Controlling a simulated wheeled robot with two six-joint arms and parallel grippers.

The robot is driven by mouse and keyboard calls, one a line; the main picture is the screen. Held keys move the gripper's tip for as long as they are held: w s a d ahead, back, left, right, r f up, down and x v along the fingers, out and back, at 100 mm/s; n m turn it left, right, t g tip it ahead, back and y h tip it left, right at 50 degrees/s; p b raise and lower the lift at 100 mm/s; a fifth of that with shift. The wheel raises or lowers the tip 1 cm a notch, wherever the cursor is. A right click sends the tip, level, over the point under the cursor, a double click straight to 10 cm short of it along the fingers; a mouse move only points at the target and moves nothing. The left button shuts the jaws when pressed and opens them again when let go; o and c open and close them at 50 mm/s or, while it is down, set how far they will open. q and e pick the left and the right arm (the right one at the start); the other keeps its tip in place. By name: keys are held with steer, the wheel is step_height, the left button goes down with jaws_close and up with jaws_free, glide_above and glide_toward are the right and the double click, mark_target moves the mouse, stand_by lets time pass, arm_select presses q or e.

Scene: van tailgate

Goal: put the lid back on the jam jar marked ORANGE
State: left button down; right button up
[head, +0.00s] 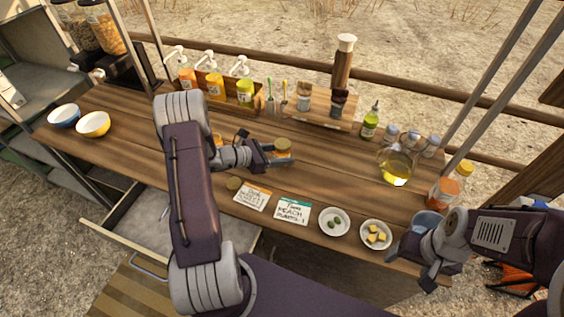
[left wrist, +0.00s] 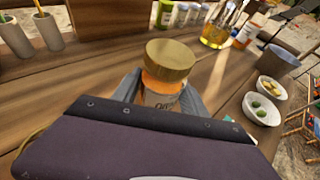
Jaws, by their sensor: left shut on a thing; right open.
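A jam jar (head: 282,154) with orange contents stands near the middle of the counter. A gold lid (left wrist: 171,58) sits on its top, and its white label, partly hidden, shows letters that look like "OR". My left gripper (head: 284,161) is shut on this jar, its fingers on either side of the body below the lid. A second round gold lid (head: 234,184) lies flat on the counter near the front edge. Another orange jar (head: 218,141) is mostly hidden behind my left arm. My right gripper (head: 415,262) is open and empty by the counter's front right edge.
Two handwritten cards (head: 252,196) and two small bowls (head: 334,222) line the front edge. An oil flask (head: 397,165) and spice jars stand at the right, near a grey cup (head: 427,222). Pump bottles (head: 215,86) stand in a rack behind. An open drawer (head: 135,225) juts out below.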

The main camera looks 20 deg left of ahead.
arm_select(q)
steer(key=shift+f, duration=2)
steer(key=shift+f, duration=0.2)
steer(key=c, duration=0.6)
jaws_free()
steer(key=shift+r, duration=0.15)
steer(key=shift+s+a+r, duration=0.1)
steer(key=shift+a+r, duration=0.05)
steer(key=shift+r, duration=0.05)
steer(key=v, duration=1.1)
steer(key=shift+s+a, duration=0.1)
steer(key=shift+s, duration=0.2)
